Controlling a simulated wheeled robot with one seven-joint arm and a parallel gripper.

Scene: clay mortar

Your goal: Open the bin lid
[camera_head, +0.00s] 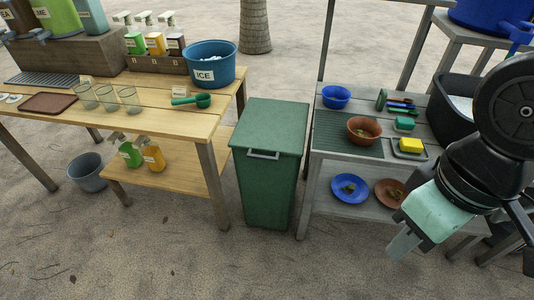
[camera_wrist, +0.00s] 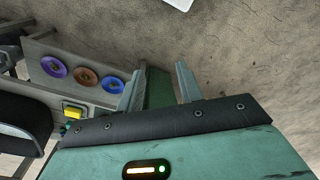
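The green bin (camera_head: 268,180) stands on the ground between the wooden table and the grey wash stand. Its flat lid (camera_head: 270,124) lies shut on top. A light grey handle (camera_head: 264,154) sits at the lid's front edge. My gripper (camera_head: 404,243) is in the head view at lower right, in front of the wash stand and well apart from the bin, pointing down and left. In the wrist view my gripper (camera_wrist: 159,84) has its two fingers apart with nothing held. A green surface, seemingly the bin, shows beyond and between the fingers (camera_wrist: 158,90).
The wooden table (camera_head: 170,112) is left of the bin, with a blue ICE tub (camera_head: 210,65) and green scoop (camera_head: 192,100). The wash stand (camera_head: 330,170) at right holds bowls, a yellow sponge (camera_head: 411,145) and plates. Sandy ground before the bin is clear.

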